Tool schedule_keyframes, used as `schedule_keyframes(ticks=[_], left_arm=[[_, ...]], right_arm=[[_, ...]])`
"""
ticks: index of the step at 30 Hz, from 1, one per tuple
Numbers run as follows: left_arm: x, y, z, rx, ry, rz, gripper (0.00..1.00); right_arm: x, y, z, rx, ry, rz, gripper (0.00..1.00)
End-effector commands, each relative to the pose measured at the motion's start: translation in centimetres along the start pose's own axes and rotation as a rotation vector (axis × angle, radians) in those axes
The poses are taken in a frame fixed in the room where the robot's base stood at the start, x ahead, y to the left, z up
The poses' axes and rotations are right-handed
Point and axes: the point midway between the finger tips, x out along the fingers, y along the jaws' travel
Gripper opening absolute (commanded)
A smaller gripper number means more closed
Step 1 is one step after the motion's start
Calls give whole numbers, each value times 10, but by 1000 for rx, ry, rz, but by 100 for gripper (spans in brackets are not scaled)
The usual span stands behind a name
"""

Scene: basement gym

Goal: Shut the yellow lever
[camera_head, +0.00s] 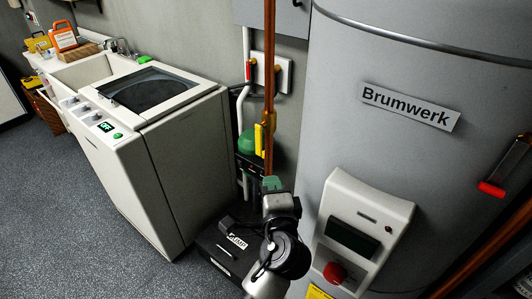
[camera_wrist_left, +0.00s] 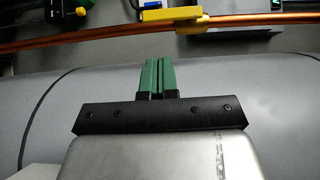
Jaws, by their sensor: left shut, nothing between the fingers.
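The yellow lever (camera_head: 258,138) is on a vertical copper pipe (camera_head: 269,70) between the washing machine and the grey tank. Its handle lies roughly along the pipe. In the left wrist view the yellow lever (camera_wrist_left: 170,15) shows at the top, beside the copper pipe (camera_wrist_left: 80,40). My left gripper (camera_head: 271,184) is below the lever in the head view, apart from it. Its green fingers (camera_wrist_left: 153,76) are shut and empty, with clear space between their tips and the lever. My right gripper is not in view.
A large grey tank (camera_head: 400,55) with a control panel (camera_head: 362,225) and red knob stands close on the right. A white washing machine (camera_head: 150,130) stands left. A black box (camera_head: 228,250) labelled SUMP is on the floor below. A red-handled valve (camera_head: 249,70) is higher up.

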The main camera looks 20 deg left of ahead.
Motion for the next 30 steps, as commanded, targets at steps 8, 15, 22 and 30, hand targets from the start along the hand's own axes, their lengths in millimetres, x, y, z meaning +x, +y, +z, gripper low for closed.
schedule_keyframes(ticks=[8,15,22,30], left_arm=[[0,0,0,0,0,-1,0],[21,-3,0,2,0,-3,0],[64,-4,0,3,1,-2,0],[96,-1,0,0,1,0,0]], right_arm=[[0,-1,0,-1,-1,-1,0],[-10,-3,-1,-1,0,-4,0],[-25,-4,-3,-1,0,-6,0],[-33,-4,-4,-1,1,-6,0]])
